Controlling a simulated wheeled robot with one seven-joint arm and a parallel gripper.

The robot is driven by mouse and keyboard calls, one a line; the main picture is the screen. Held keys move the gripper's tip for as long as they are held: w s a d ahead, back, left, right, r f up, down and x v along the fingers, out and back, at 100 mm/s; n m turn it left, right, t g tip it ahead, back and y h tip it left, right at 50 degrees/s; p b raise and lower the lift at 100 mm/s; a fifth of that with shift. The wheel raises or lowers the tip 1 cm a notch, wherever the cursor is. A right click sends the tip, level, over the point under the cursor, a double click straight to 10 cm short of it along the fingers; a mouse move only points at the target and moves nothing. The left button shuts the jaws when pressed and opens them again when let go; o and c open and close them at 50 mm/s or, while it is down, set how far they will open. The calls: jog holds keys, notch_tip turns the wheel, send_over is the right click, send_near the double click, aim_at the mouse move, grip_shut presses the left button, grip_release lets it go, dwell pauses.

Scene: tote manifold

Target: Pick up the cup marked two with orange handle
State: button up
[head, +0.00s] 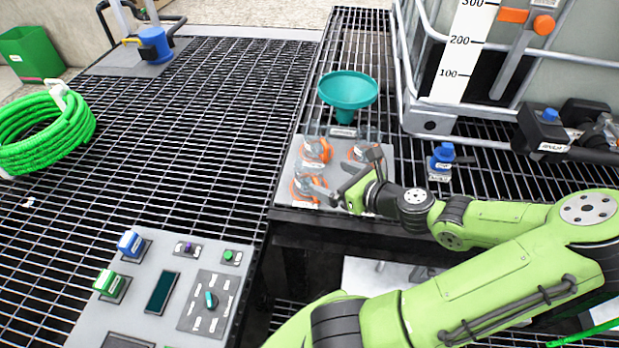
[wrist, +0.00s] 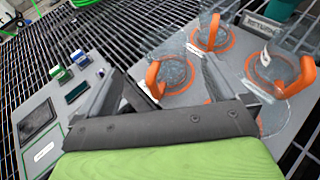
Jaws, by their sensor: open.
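Several clear cups with orange handles stand on orange rings on a grey plate. In the wrist view the near cup (wrist: 177,74) has its handle (wrist: 153,79) toward my gripper (wrist: 163,68). A far cup (wrist: 212,42) and a right cup (wrist: 274,66) stand behind it. In the head view a cup (head: 305,183) shows at the plate's front left, with my gripper (head: 330,181) beside it. My gripper is open, with the near cup's handle appearing between its fingers; I cannot tell whether they touch it. The cup numbers are too small to read.
A teal funnel (head: 348,90) stands behind the plate (head: 284,178). A blue valve (head: 442,158) and a caged tank (head: 540,75) are to the right. A control panel (head: 165,290) lies front left. The grating (head: 190,130) left of the plate is mostly clear.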

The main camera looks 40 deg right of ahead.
aim_at(301, 164)
jog(key=x, duration=0.3)
jog(key=b+x, duration=0.1)
jog(key=x, duration=0.2)
jog(key=b+x, duration=0.1)
jog(key=x, duration=0.2)
jog(key=shift+w+d+f, duration=0.1)
jog(key=shift+d+f, duration=0.05)
jog(key=shift+d, duration=0.2)
jog(key=c, duration=1)
